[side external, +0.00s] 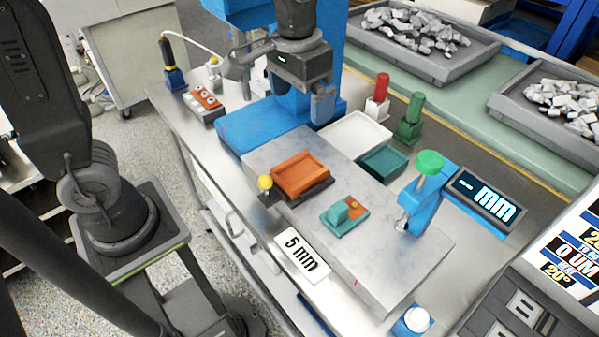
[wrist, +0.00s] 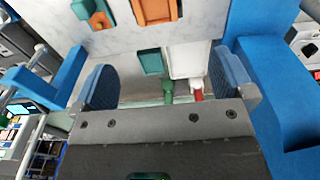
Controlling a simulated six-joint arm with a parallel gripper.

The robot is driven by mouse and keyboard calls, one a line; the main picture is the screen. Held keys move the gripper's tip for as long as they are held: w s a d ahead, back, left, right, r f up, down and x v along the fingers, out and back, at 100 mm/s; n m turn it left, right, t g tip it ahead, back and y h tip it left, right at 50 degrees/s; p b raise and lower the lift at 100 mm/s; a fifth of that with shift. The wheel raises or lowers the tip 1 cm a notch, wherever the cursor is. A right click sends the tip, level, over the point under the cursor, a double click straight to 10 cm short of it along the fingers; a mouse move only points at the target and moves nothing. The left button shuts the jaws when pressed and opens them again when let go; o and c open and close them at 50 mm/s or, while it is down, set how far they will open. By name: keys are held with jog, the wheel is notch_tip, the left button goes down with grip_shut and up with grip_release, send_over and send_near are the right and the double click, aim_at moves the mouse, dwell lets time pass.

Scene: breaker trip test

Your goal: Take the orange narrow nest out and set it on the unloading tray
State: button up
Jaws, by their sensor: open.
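The orange nest (side external: 300,174) is a shallow rectangular piece seated in a dark holder on the grey stone plate (side external: 400,262). Part of it shows at the top edge of the wrist view (wrist: 157,10). A white tray (side external: 354,137) and a smaller teal tray (side external: 384,162) lie behind it; I cannot tell which is the unloading tray. They also show in the wrist view, the white one (wrist: 188,58) beside the teal one (wrist: 151,62). My gripper (wrist: 165,84) is open and empty, above and behind the nest, apart from everything.
A yellow-knobbed post (side external: 265,183) stands at the holder's left corner. A teal block with an orange part (side external: 345,212) sits in front. A blue stand with a green knob (side external: 430,163) is at right. Red (side external: 379,97) and green (side external: 411,117) posts stand behind the trays.

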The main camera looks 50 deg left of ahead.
aim_at(309, 166)
jog(key=shift+g, duration=0.3)
jog(key=f, duration=0.5)
jog(key=w+f, duration=0.1)
jog(key=f, duration=0.4)
jog(key=d+f, duration=0.1)
jog(key=f, duration=0.4)
jog(key=shift+w+f, duration=0.1)
jog(key=shift+w, duration=0.15)
jog(key=c, duration=1.1)
